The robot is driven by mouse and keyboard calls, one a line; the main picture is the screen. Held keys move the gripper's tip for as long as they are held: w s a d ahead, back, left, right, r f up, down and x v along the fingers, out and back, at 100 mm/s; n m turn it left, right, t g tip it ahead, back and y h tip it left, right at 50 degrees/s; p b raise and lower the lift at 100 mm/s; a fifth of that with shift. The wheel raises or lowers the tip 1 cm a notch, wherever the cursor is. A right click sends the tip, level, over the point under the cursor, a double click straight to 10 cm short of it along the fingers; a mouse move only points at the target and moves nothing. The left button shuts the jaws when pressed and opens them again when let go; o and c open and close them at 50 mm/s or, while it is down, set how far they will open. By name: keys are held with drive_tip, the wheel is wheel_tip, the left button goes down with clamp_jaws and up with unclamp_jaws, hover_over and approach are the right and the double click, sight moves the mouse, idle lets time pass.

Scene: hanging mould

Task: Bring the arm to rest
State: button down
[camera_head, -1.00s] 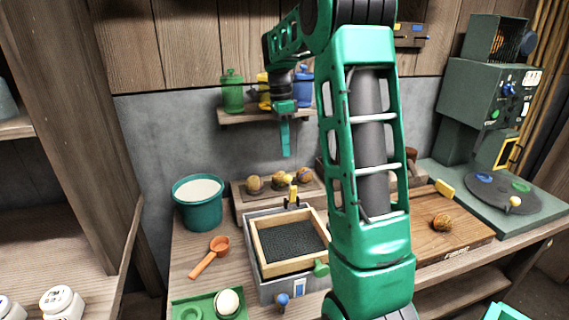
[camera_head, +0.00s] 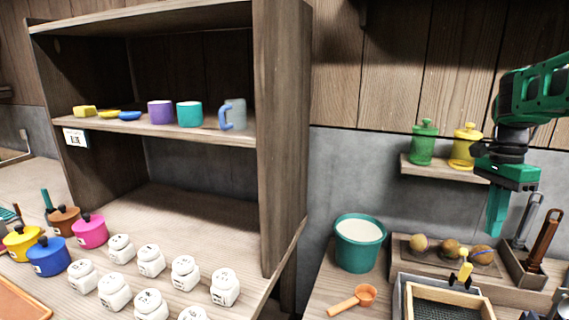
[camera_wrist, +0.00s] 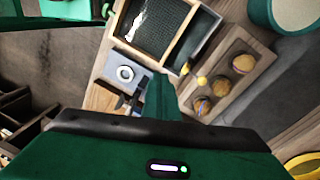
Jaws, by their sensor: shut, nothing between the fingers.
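My gripper (camera_head: 495,212) is at the right of the head view, green, pointing down in the air in front of the wall. Its fingers are together with nothing between them. It hangs above the back of the bench, over the wooden holder with patterned balls (camera_head: 451,249). In the wrist view the closed green fingers (camera_wrist: 160,97) show above the bench, with the sieve tray (camera_wrist: 165,28) and the balls beyond them. Most of my arm is outside the head view.
A shelf with green (camera_head: 423,142) and yellow (camera_head: 466,147) jars is close beside my gripper. A teal bucket (camera_head: 360,243) and an orange scoop (camera_head: 354,300) are on the bench. A wooden cabinet (camera_head: 270,140) with cups and several white jars (camera_head: 151,261) stands at left.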

drive_tip(key=s+a+f+n, duration=0.3)
drive_tip(key=s+n, duration=0.1)
drive_tip(key=s, duration=0.3)
drive_tip(key=s+a+f+n+t, duration=0.1)
drive_tip(key=s+a+f+n, duration=0.2)
drive_tip(key=s, duration=0.5)
drive_tip(key=s+a+f+n, duration=0.2)
drive_tip(key=s+f+n, duration=0.1)
drive_tip(key=s, duration=0.4)
drive_tip(key=shift+s+a+n+y, duration=0.3)
drive_tip(key=shift+a+n, duration=0.1)
drive_tip(key=shift+n, duration=0.5)
drive_tip(key=shift+w, duration=0.15)
drive_tip(key=shift+w+f, duration=0.25)
drive_tip(key=shift+w, duration=0.25)
